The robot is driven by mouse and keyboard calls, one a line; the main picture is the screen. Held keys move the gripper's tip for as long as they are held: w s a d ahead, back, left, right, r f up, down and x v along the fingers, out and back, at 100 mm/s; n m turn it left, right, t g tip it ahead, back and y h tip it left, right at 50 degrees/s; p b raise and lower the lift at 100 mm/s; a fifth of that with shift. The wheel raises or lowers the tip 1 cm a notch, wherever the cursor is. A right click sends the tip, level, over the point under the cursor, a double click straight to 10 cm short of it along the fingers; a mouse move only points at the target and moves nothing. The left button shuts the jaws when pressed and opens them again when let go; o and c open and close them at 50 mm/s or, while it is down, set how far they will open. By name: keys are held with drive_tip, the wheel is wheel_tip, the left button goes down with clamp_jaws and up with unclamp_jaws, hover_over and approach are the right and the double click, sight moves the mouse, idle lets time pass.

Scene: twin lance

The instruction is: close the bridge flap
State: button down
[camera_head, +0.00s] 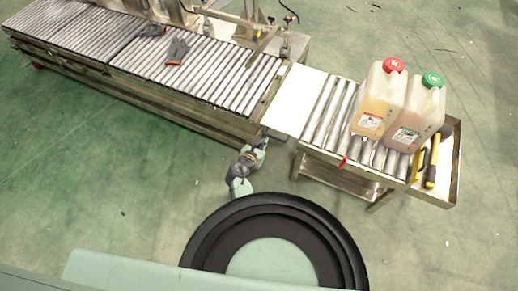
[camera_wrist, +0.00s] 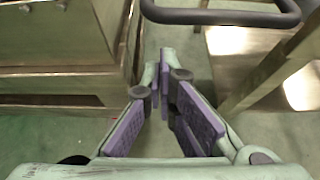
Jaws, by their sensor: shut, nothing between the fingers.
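The bridge flap (camera_head: 298,100) is a pale, flat plate in the head view. It spans the space between the right end of the long roller conveyor (camera_head: 192,112) and the short roller table (camera_head: 318,157). Whether it rests fully flat on both sides I cannot tell. My gripper (camera_head: 266,133) is below the flap's lower left corner, beside the conveyor's end. In the wrist view my gripper (camera_wrist: 166,62) is shut and empty, its purple pads close together. A dark rounded bar (camera_wrist: 222,18) crosses the top of that view, beyond the fingertips; its attachment is hidden.
A red-capped jug (camera_head: 379,97) and a green-capped jug (camera_head: 416,112) stand on the short table. A yellow-handled tool (camera_head: 432,165) lies in its end tray.

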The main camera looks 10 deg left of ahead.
drive_tip(key=shift+s+a+r+p, duration=0.1)
drive_tip(key=shift+s+r+p, duration=0.1)
drive_tip(key=shift+r, duration=0.6)
drive_tip(key=shift+s+a+r+p, duration=0.1)
drive_tip(key=shift+s+r+p, duration=0.1)
drive_tip(key=shift+r, duration=0.55)
drive_tip(key=shift+w+r, duration=0.15)
